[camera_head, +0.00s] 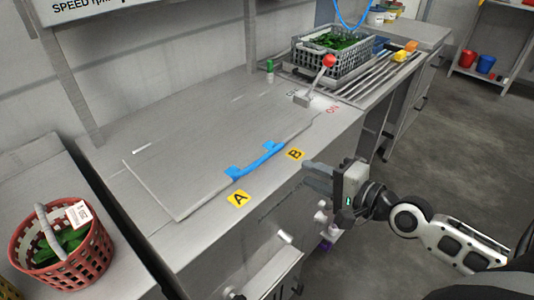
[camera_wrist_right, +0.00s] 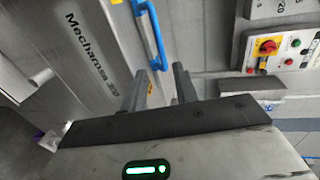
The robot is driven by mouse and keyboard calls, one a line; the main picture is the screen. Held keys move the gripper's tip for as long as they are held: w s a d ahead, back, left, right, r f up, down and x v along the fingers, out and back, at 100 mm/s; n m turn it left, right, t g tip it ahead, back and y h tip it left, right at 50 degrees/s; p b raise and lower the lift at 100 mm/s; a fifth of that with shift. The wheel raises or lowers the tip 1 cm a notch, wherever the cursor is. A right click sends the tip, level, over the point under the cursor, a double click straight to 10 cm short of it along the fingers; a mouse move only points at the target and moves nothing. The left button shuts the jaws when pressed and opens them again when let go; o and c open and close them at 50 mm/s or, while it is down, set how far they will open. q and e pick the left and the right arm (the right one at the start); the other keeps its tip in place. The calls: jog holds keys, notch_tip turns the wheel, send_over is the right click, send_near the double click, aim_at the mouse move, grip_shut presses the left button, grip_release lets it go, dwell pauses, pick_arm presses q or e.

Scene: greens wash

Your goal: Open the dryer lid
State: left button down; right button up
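The dryer lid (camera_head: 195,155) is a flat grey metal panel lying shut on the steel machine top. Its blue handle (camera_head: 257,162) runs along the front edge, between the yellow A (camera_head: 238,198) and B (camera_head: 295,154) labels. The handle also shows at the top of the right wrist view (camera_wrist_right: 150,32). My right gripper (camera_head: 309,178) is in front of the machine, to the right of the handle and apart from it. In the right wrist view its two fingers (camera_wrist_right: 160,72) are spread with nothing between them. My left gripper is out of view.
A red-knobbed lever (camera_head: 328,62) stands beside the lid's far right corner, near a red ON mark. A grey crate of greens (camera_head: 327,62) sits on the slatted rack behind. A red basket (camera_head: 62,250) with greens stands at lower left. Open floor lies right.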

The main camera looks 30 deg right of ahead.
aim_at(269, 157)
jog(key=x, duration=1.3)
jog(key=shift+w+a+p, duration=0.2)
jog(key=shift+p, duration=0.2)
grip_shut()
